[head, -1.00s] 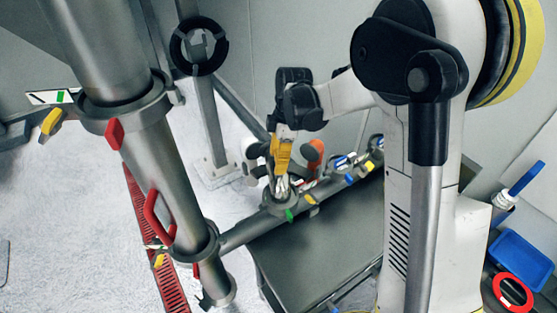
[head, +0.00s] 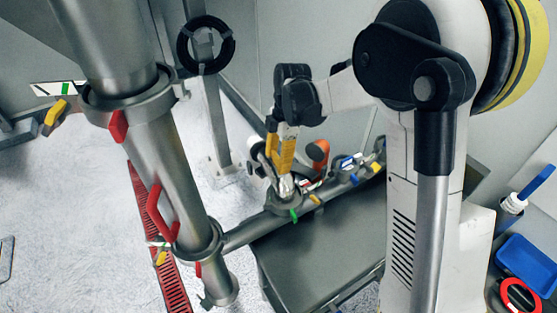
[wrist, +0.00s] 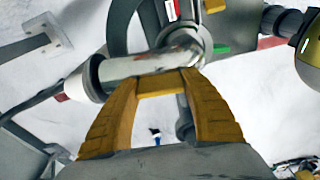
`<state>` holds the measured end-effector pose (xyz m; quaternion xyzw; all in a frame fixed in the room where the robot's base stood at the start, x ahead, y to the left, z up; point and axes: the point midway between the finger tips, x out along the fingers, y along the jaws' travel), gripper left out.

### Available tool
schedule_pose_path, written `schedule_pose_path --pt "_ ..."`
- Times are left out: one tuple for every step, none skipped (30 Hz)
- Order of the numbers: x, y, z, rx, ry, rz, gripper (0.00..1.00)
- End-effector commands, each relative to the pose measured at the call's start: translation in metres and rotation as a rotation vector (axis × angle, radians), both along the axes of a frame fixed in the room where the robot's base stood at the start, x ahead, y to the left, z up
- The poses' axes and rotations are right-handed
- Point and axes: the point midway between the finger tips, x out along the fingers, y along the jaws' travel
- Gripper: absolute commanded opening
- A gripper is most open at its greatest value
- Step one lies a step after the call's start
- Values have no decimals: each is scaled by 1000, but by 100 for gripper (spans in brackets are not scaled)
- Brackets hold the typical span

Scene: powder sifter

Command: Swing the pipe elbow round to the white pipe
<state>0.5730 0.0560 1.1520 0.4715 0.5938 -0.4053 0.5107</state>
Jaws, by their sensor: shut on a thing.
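The metal pipe elbow (wrist: 135,70) lies across the upper middle of the wrist view, its free end with a pale rim to the left and its bend to the right. In the head view its lower part (head: 286,187) shows above a pipe joint. My gripper (head: 283,172) has yellow fingers, which come down on the elbow from above.
A horizontal steel pipe (head: 243,233) with clamps runs below the elbow, above a grey box-like surface (head: 318,258). A thick slanted pipe (head: 160,165) with red handles stands at left. An orange piece (head: 318,152) is close to the right of my gripper.

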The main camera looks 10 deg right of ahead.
Motion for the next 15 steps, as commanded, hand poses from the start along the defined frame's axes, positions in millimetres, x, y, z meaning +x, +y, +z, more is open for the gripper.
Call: schedule_pose_path --pt "0 0 0 1 1 1 11" --pt "0 1 0 1 0 6 11" --pt "-1 1 0 1 0 18 11" --pt "-1 2 -1 1 1 29 11" --pt "-1 2 -1 1 1 41 11" --pt "-1 3 -1 1 2 50 11" --pt "-1 3 0 1 2 51 11" --pt "-1 3 0 1 1 50 11" --pt "-1 3 0 1 1 50 11" --pt "-1 3 0 1 1 50 11" --pt "-1 3 0 1 1 49 61" --pt "-1 3 0 1 1 49 73" --pt "-1 3 0 1 1 49 77" --pt "-1 2 0 0 1 49 77" --pt "-1 2 0 0 1 49 77"
